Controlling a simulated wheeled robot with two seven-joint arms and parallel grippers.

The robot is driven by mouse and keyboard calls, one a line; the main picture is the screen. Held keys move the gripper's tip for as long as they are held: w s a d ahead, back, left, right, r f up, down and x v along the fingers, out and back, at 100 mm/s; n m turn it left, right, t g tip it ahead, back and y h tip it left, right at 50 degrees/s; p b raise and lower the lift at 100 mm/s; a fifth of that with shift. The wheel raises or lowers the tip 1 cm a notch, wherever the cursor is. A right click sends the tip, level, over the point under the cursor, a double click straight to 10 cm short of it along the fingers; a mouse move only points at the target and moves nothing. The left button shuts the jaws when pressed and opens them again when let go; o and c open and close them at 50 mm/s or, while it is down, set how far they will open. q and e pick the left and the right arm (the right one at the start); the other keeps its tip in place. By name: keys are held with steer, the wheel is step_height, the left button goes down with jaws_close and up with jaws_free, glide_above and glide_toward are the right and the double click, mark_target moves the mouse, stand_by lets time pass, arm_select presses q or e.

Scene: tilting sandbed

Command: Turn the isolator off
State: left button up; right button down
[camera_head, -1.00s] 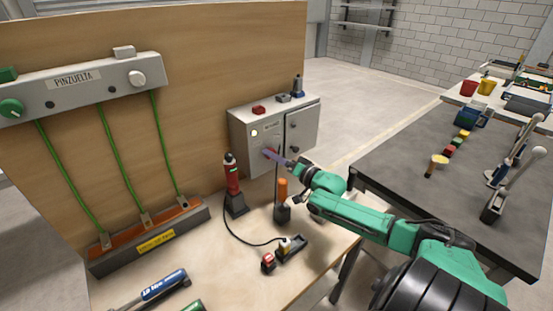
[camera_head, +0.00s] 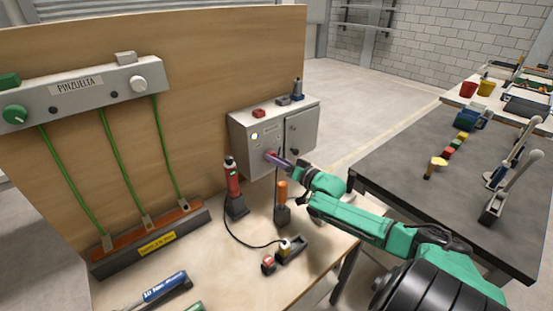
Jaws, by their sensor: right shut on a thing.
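The grey isolator box (camera_head: 240,132) stands against the wooden back board, with a pale lit lamp (camera_head: 254,136) on its front. A small red isolator handle (camera_head: 269,155) is low on that front. My right gripper (camera_head: 275,157) reaches it from the right and is shut on it. The fingers partly hide the handle, so its exact angle is hard to tell. My left gripper is not in view.
A red tool (camera_head: 233,183) in a dark stand and an orange-handled screwdriver (camera_head: 282,190) in a holder stand just before the box. A black cable runs to a small dark holder (camera_head: 291,248). A dark table (camera_head: 420,190) is at right.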

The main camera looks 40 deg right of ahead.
steer(key=n+p, duration=0.1)
steer(key=n, duration=0.4)
steer(key=n+g+h+p, duration=0.1)
steer(key=n+p, duration=0.1)
steer(key=n, duration=0.3)
steer(key=shift+a+r+n+h, duration=0.1)
steer(key=shift+r+n+h, duration=0.05)
steer(key=shift+n+h, duration=0.15)
stand_by(0.4)
steer(key=shift+c, duration=1.5)
jaws_free()
